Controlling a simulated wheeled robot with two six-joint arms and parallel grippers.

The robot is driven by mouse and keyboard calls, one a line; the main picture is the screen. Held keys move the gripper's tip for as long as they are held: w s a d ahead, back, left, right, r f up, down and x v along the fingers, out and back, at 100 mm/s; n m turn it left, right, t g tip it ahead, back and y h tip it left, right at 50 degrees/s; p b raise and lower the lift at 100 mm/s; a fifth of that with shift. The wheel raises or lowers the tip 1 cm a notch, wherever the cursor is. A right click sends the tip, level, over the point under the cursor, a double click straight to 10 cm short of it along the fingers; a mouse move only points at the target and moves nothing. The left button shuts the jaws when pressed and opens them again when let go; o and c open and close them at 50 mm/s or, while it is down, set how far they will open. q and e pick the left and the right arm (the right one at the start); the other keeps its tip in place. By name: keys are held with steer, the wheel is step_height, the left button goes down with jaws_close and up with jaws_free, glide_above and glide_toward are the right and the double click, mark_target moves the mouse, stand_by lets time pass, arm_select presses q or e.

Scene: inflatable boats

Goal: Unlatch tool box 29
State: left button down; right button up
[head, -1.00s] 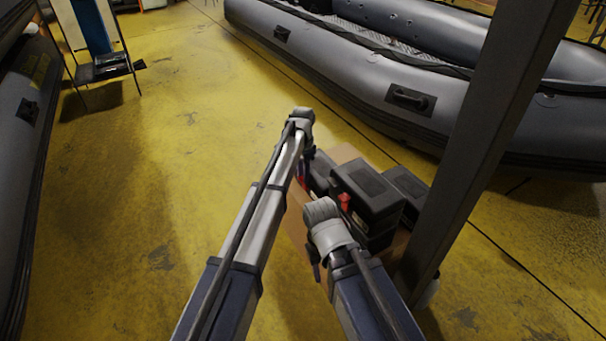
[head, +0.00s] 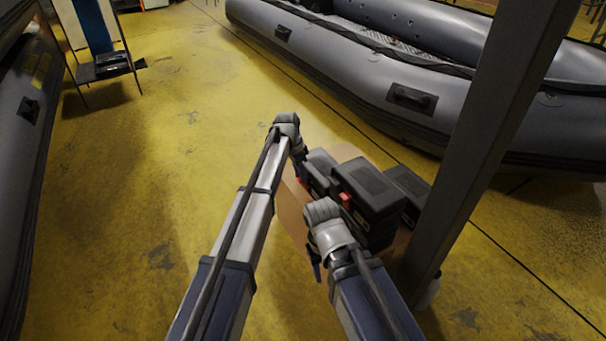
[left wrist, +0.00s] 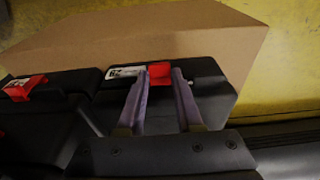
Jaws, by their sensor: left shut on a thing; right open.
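Tool box 29 is the leftmost dark tool box (head: 321,163) of the group in the head view. In the left wrist view the box (left wrist: 213,92) has a white number label, upside down, beside a red latch (left wrist: 160,69). My left gripper (left wrist: 162,76) has its two fingers on either side of that latch and is shut on it. In the head view my left gripper (head: 302,172) is at the box's front, partly hidden by its own wrist. My right gripper (head: 316,264) is open, lower, in front of the middle box.
A middle tool box (head: 368,186) with its own red latch and another dark box (head: 408,184) stand beside it on a cardboard box (head: 293,207). A grey post (head: 480,140) rises close on the right. Inflatable boats lie behind and at far left.

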arm_select(q)
steer(key=shift+s+a+f+t+h+b, duration=0.3)
steer(key=shift+s+a+f+h+b, duration=0.05)
steer(key=shift+s+a+h, duration=0.05)
steer(key=shift+s+a+f+t+h+b, duration=0.25)
steer(key=shift+a+f+t+h+b, duration=0.45)
steer(key=shift+h+b, duration=1.1)
steer(key=shift+s+a+f+t+h+b, duration=0.45)
steer(key=shift+t+h+b, duration=0.4)
steer(key=shift+b, duration=2)
steer(key=shift+s+a+f+t+h+b, duration=0.1)
steer(key=shift+a+f+t+h+b, duration=0.5)
steer(key=shift+h+b, duration=1.2)
steer(key=shift+d+y+b, duration=0.15)
steer(key=shift+y+b, duration=0.35)
steer(key=shift+y, duration=0.05)
steer(key=c, duration=0.6)
jaws_free()
steer(key=shift+o, duration=0.2)
